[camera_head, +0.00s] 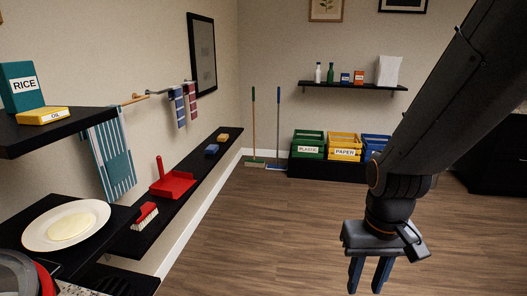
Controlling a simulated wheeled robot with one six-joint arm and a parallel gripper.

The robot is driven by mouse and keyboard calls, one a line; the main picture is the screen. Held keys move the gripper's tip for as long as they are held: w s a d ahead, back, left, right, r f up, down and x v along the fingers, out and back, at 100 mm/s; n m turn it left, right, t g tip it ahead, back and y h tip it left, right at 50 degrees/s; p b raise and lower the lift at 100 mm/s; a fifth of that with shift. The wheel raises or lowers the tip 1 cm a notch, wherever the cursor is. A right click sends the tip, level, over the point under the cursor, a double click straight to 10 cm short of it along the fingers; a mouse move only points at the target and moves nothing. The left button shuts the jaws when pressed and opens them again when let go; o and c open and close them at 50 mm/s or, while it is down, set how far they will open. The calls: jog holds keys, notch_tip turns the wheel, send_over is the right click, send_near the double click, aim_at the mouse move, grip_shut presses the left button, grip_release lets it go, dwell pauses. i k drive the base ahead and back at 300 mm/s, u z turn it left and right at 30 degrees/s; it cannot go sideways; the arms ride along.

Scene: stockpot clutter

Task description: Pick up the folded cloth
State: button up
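My gripper (367,288) hangs at the lower right over the wood floor. Its two fingers point down and stand apart with nothing between them. I cannot tell for sure which thing is the folded cloth. A teal cloth with white stripes (113,155) hangs from a wooden rail on the left wall. Two smaller patterned cloths, one purple and blue (178,106) and one red and blue (190,101), hang from a metal rail farther back. My gripper is well to the right of all three, touching none.
A long low black shelf (200,163) along the left wall holds a red dustpan (172,180), a red brush (145,215) and two small blocks. A white plate (40,235) stands at lower left. Labelled bins, including the yellow PAPER bin (345,154), stand at the back. The middle floor is clear.

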aim_at(223, 137)
jog(key=z, duration=0.05)
jog(key=i, duration=1.8)
jog(key=u, duration=0.25)
jog(key=i, duration=1.85)
jog(key=u, duration=0.55)
jog(key=i, duration=1.45)
jog(key=u, duration=0.25)
